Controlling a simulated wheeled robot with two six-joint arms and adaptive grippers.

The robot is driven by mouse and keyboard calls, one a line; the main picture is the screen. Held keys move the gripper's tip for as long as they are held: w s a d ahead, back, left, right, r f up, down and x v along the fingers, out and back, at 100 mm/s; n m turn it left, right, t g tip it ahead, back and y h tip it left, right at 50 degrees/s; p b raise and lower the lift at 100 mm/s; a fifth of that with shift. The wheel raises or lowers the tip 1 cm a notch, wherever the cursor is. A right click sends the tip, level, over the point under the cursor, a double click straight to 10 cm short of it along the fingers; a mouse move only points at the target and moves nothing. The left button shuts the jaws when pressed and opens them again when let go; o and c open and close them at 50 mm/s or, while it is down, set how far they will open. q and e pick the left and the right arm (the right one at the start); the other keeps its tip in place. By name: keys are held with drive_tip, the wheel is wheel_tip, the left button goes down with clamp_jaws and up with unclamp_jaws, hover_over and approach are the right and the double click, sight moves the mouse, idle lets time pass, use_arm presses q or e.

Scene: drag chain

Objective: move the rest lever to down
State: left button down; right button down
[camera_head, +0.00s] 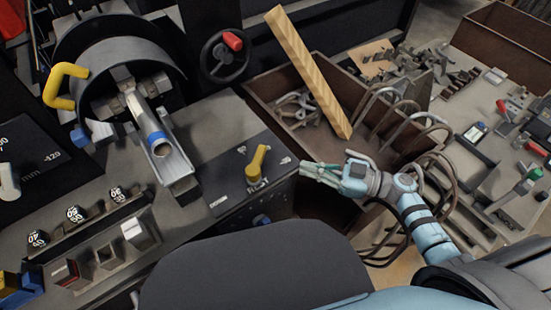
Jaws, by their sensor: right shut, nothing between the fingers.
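The rest lever (257,162) is a short yellow handle on a dark panel (228,178) marked "REST". Its handle points up and slightly right in the picture, away from the lettering. My right gripper (304,169) is to the right of the lever, close to the panel's right edge, with its fingers pointing left toward it. A gap shows between the fingertips and the lever. The fingers are shut and hold nothing. My left gripper is not in view.
Left of the panel is a machine with a yellow handle (60,86) and a metal trough (168,158). A handwheel with a red knob (232,41) stands behind. A brown crate (262,88) with a wooden bar (308,70) and looped hoses (425,125) lie behind and beside my right arm.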

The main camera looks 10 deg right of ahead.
sight(275, 167)
drive_tip(key=b+x, duration=0.1)
drive_tip(key=x, duration=0.8)
drive_tip(key=shift+w, duration=0.1)
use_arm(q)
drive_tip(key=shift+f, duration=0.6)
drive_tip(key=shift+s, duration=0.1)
